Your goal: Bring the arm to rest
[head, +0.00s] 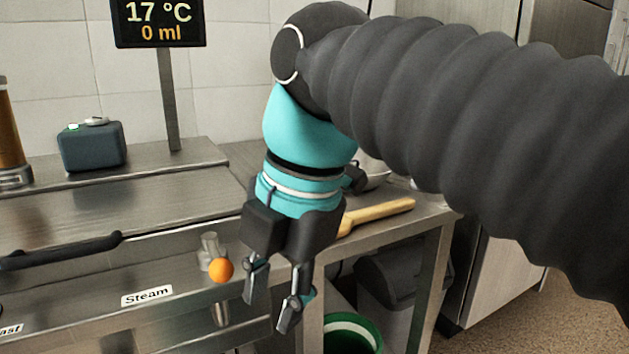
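My gripper (266,309) hangs from my arm near the middle of the head view, pointing down. Its two fingers are spread apart with nothing between them, so it is open and empty. It appears in front of the steel counter's front edge, to the right of an orange ball-shaped knob (221,270). I cannot tell whether they are close in depth. My dark ribbed arm crosses the upper right of the view and hides part of the counter and the wall behind it.
A steel counter (190,186) carries a dark box (92,147) and a display on a post (160,22). A wooden-handled tool (380,212) lies right of my gripper. Below are a green-rimmed bin (352,333) and a dark bin (385,285). Floor (560,320) shows at lower right.

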